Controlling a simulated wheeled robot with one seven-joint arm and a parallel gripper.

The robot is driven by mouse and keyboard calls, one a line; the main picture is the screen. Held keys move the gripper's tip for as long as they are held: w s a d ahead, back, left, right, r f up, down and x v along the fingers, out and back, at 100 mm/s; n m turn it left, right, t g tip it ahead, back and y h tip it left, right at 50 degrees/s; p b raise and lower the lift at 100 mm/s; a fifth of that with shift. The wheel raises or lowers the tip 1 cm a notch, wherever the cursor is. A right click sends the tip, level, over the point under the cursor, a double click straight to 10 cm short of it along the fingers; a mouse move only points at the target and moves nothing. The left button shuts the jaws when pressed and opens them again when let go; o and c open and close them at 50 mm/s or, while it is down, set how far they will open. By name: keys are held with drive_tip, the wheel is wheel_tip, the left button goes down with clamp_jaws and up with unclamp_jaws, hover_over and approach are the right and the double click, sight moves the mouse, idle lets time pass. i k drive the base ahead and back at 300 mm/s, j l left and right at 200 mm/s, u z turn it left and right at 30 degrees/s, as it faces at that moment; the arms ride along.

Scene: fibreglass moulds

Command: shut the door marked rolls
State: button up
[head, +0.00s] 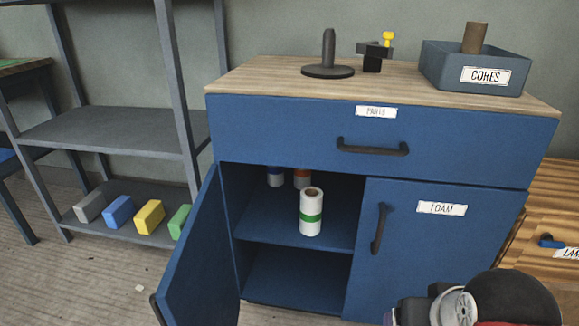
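The blue cabinet (276,127) has its left door (194,264) standing open, swung out to the left. I see this door's inner face; any label on its front is turned away, so I cannot read it. A bit of its dark handle (157,309) shows at the outer edge. Inside the opening, a white roll with a green band (311,212) stands on the shelf, with other rolls (302,179) behind it. My gripper's fingers are not in view; only parts that look like my arm show at the bottom right.
The cabinet's right door, marked FOAM (442,208), is shut, as is the drawer (280,126) above. A grey shelf rack (105,133) with coloured blocks (149,217) stands close left of the open door. A wooden unit (555,205) stands at right.

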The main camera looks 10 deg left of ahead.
sight(198, 286)
drive_tip(key=j+u, duration=0.35)
drive_tip(key=j, duration=1.05)
drive_tip(key=i+j+u, duration=0.1)
drive_tip(key=j, duration=0.15)
drive_tip(key=k+j+u, duration=0.1)
drive_tip(key=k, duration=0.45)
drive_tip(key=j, duration=0.1)
